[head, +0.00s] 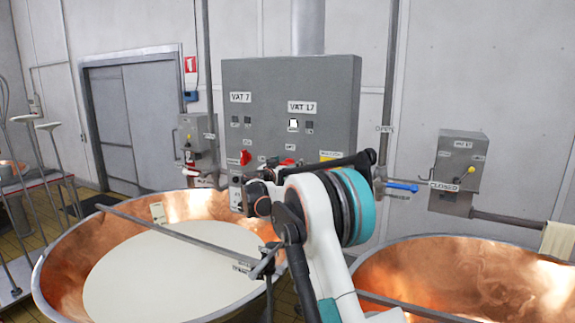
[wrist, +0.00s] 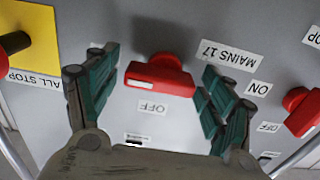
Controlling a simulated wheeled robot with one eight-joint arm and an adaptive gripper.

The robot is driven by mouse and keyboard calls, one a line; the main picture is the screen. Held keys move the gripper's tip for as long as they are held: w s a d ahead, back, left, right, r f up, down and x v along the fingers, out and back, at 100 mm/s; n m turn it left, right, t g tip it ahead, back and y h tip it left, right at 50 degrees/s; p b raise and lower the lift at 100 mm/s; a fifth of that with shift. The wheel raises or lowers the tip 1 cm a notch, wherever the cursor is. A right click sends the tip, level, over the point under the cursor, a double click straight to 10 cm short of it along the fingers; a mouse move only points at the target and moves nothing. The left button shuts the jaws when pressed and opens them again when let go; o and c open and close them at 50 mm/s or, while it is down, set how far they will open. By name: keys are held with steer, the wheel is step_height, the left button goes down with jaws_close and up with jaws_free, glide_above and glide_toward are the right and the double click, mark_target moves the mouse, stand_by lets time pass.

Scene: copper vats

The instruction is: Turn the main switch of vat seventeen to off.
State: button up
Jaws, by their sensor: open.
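In the wrist view, a red turn handle (wrist: 160,76) sits on the grey panel under an upside-down label, MAINS 17 (wrist: 229,55). The handle lies lengthwise across the picture, its right end towards the ON label (wrist: 258,88). The OFF label (wrist: 152,107) is just below it. My gripper (wrist: 155,78) is open, with one finger on each side of the handle; a gap shows at both sides. In the head view, the grey control cabinet (head: 255,85) carries a VAT 17 label (head: 302,106). My arm hides much of its lower part there.
In the wrist view, a yellow plate marked ALL STOP (wrist: 38,35) is at left and another red knob (wrist: 303,110) at right. In the head view, a copper vat with white liquid (head: 170,275) and another copper vat (head: 465,275) flank my arm. A blue-handled valve (head: 402,187) is right.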

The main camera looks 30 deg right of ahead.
steer(key=c, duration=1.1)
steer(key=shift+n+b, duration=0.3)
steer(key=n+b, duration=0.2)
steer(key=n, duration=0.1)
steer(key=shift+f+n+b, duration=0.1)
steer(key=shift+n+b, duration=0.2)
steer(key=shift+b, duration=0.05)
steer(key=n+b, duration=0.2)
steer(key=n, duration=0.2)
steer(key=shift+w+a, duration=0.1)
steer(key=shift+w, duration=0.05)
steer(key=n+b, duration=0.1)
steer(key=n, duration=0.4)
steer(key=shift+a+b, duration=0.1)
steer(key=shift+b, duration=0.3)
steer(key=n+b, duration=0.1)
steer(key=n, duration=0.3)
steer(key=shift+w+n, duration=0.15)
steer(key=shift+n, duration=0.15)
